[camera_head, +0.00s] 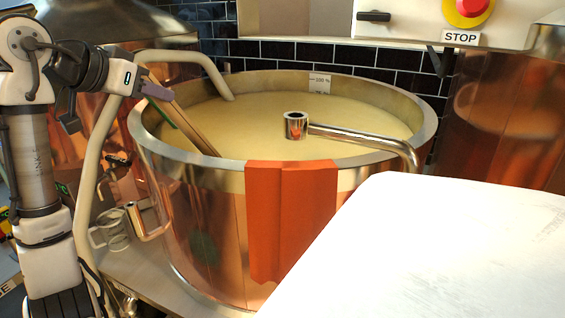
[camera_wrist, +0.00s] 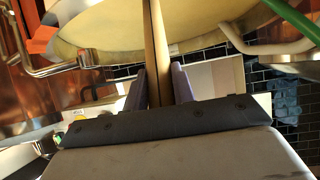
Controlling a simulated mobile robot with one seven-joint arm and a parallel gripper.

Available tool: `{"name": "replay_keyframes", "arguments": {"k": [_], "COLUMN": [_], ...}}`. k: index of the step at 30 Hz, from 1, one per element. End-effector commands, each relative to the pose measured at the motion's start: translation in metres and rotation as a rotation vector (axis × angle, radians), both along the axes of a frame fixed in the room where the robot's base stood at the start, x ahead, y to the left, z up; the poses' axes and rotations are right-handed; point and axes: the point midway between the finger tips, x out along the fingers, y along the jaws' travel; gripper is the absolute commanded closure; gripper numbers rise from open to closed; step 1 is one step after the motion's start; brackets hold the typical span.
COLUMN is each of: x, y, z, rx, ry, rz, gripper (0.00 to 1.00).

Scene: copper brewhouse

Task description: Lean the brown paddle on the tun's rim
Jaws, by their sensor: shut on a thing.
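The brown paddle (camera_head: 194,127) slants down from my gripper (camera_head: 153,90) into the copper tun. Its low end passes behind the near rim, so the tip is hidden. The tun's silver rim (camera_head: 428,125) is a wide ring around pale mash (camera_head: 250,115). My gripper is above the tun's left side, shut on the paddle's upper part. In the wrist view the paddle (camera_wrist: 157,55) runs between the two fingers of my gripper (camera_wrist: 158,82). I cannot tell whether the paddle touches the rim.
An orange cloth (camera_head: 290,215) hangs over the near rim. A steel pipe (camera_head: 365,136) crosses the right side to a short cylinder (camera_head: 296,125). A pale pipe (camera_head: 190,58) bends in at the back left. A green strip (camera_head: 166,113) lies beside the paddle. Copper vessels flank the tun.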

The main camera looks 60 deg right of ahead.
Motion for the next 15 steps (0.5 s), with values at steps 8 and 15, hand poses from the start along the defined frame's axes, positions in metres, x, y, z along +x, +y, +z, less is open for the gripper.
{"name": "replay_keyframes", "arguments": {"k": [8, 15], "x": [-0.0003, -0.0003], "y": [0.0003, 0.0002], "z": [-0.0111, -0.0107], "rx": [-0.004, -0.004], "ry": [-0.002, -0.002], "rz": [0.0, 0.0], "gripper": [1.0, 0.72]}}
